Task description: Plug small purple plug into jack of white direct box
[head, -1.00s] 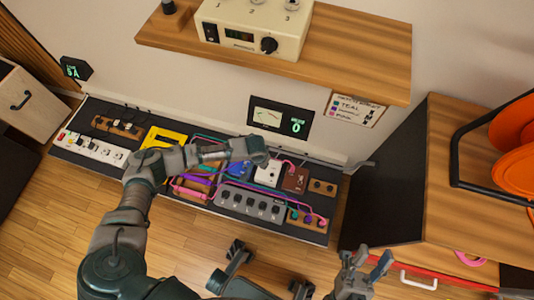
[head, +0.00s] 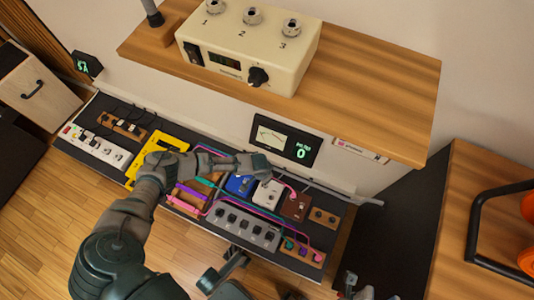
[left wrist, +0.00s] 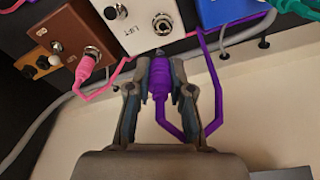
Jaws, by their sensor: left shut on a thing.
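The white direct box (head: 266,194) stands on the dark board, between a blue pedal and a brown pedal. In the left wrist view the white box (left wrist: 128,30) shows its round metal jack (left wrist: 163,24), which looks empty. My left gripper (head: 257,165) is over the board's back edge, just behind the white box. In the left wrist view my left gripper (left wrist: 159,68) is shut on the small purple plug (left wrist: 159,88). The plug points at the jack, with a small gap between. Only part of my right gripper (head: 348,288) shows at the bottom edge; its fingers are unclear.
The brown pedal (left wrist: 72,38) has a pink plug (left wrist: 88,70) in it, and the blue pedal (left wrist: 228,10) is on the other side. A purple cable (left wrist: 204,80) loops beside my gripper. A wooden shelf (head: 370,85) with a cream device (head: 250,45) overhangs the board.

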